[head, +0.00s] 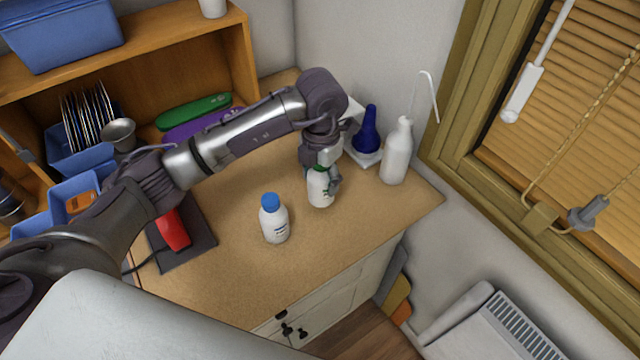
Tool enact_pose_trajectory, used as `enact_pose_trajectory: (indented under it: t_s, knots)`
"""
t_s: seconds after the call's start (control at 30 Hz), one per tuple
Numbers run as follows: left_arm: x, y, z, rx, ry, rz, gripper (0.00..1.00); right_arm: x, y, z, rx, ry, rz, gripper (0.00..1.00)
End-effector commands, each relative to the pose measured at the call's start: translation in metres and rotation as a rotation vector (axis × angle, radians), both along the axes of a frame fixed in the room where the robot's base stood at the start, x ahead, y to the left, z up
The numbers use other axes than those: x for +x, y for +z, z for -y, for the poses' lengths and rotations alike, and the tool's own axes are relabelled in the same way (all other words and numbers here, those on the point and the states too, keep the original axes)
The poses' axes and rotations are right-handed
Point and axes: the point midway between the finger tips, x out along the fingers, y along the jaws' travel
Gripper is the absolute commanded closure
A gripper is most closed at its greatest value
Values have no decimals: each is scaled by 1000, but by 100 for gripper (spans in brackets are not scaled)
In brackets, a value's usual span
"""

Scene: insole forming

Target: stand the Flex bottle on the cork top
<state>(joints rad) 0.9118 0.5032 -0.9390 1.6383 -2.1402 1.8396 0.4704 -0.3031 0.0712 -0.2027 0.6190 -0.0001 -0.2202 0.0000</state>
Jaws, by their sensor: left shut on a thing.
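My left gripper (323,166) is shut on a white bottle (320,190) with green at its neck. The gripper covers much of this bottle's top. The bottle is upright, at or just above the cork top (245,275); I cannot tell whether its base touches. A second white bottle (274,224) with a blue cap stands on the cork top, to the left of and nearer than the held one. The labels are too small to read, so I cannot tell by name which is the Flex bottle. My right gripper is not in view.
A white wash bottle (398,153) with a bent spout and a dark blue bottle (366,132) stand behind on the right. A red tool (172,230) lies on a dark mat at left. Shelves with blue bins (85,150) fill the back left. The front cork is clear.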

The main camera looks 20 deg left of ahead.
Motion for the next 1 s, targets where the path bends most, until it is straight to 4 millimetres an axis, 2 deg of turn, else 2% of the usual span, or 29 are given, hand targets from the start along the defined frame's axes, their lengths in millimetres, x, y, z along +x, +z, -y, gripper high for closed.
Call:
enact_pose_trajectory:
  t_s: [0.3, 0.7, 0.73, 0.87, 1.0]
  knots:
    - [0, -37, 0, -1, 0, -1, 87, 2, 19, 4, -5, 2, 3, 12]
    - [1, -45, 0, -1, -1, 2, 87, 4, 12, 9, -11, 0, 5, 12]
    - [0, -44, 0, 0, -1, 1, 35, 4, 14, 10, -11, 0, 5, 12]
    - [0, -43, 0, -1, -1, 0, 15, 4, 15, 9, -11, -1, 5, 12]
    - [0, -43, 0, -1, -1, 0, 15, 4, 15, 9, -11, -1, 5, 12]
